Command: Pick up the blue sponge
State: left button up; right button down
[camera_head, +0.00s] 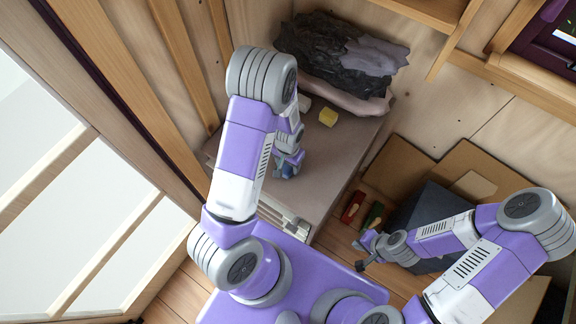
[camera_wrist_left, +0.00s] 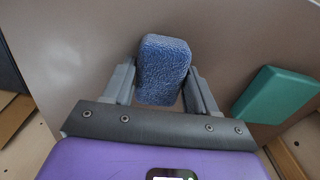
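The blue sponge (camera_wrist_left: 163,70) sits between the two fingers of my left gripper (camera_wrist_left: 162,76) in the left wrist view. A finger lies against each of its long sides, and the gripper looks shut on it. In the head view my left gripper (camera_head: 287,165) is low over the grey-brown counter (camera_head: 325,165), with a bit of blue at its tips. I cannot tell whether the sponge is clear of the surface. My right gripper (camera_head: 364,254) hangs away from the counter, over the floor side. Its fingers look apart and empty.
A green block (camera_wrist_left: 275,94) lies right of the blue sponge. A yellow block (camera_head: 328,117) lies farther back on the counter, before a dark crumpled heap (camera_head: 335,55). Red (camera_head: 353,206) and green (camera_head: 374,214) items and a dark box (camera_head: 428,212) stand right of the counter.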

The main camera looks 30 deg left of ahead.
pick_arm(q)
jog(key=c, duration=0.3)
notch_tip(320, 180, up, 10)
jog(key=shift+p, duration=1.2)
